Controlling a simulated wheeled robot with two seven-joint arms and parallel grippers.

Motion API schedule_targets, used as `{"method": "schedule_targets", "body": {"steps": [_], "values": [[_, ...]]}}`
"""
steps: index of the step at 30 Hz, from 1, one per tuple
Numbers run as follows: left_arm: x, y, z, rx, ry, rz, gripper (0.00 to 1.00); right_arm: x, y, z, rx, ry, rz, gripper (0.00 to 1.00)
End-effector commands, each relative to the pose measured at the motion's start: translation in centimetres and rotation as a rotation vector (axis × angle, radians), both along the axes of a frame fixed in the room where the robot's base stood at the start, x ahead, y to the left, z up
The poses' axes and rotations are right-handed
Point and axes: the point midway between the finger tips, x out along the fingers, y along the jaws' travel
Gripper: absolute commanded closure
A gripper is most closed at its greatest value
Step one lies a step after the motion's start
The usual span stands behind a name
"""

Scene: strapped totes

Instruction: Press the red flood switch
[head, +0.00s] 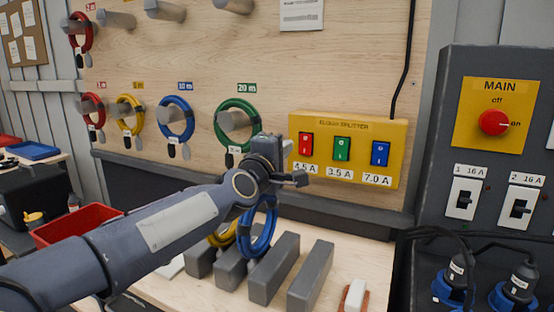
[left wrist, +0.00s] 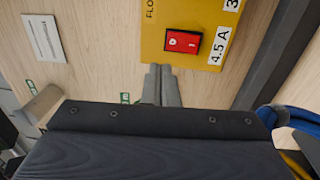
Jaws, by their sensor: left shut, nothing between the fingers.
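The red switch (head: 305,144) is the left one of three rockers on the yellow splitter box (head: 397,150), above a "4.5 A" label. In the left wrist view the red switch (left wrist: 183,41) shows whole. My left gripper (head: 284,146) is shut and empty, just left of the red switch in the head view. In the left wrist view its closed fingertips (left wrist: 159,68) point at the yellow box's edge, close to the switch. I cannot tell whether they touch the box. My right gripper is in neither view.
A green switch (head: 342,148) and a blue switch (head: 380,153) sit beside the red one. Coiled cables hang on pegs at left, including a green coil (head: 221,125). Grey blocks (head: 311,275) stand on the bench below. A dark panel with a MAIN knob (head: 494,122) stands right.

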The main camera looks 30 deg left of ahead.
Motion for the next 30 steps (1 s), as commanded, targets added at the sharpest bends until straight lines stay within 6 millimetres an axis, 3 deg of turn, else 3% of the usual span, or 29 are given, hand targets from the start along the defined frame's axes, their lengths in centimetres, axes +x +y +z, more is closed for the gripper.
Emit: {"method": "schedule_targets", "body": {"steps": [3,9,25,28,30], "values": [[-2.0,-0.1,0.1,0.002,-0.002,0.001,1.00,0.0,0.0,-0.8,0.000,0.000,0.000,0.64],[-3.4,-0.2,0.3,-0.001,0.001,-0.001,1.00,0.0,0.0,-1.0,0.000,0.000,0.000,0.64],[-3.5,-0.2,0.4,0.000,0.001,-0.001,1.00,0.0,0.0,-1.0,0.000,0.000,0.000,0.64],[-4.0,-0.7,-0.3,0.034,0.026,-0.014,1.00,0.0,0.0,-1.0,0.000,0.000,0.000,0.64],[-5.0,-1.7,-1.9,0.111,0.081,-0.045,1.00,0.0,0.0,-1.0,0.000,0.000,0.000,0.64]]}}
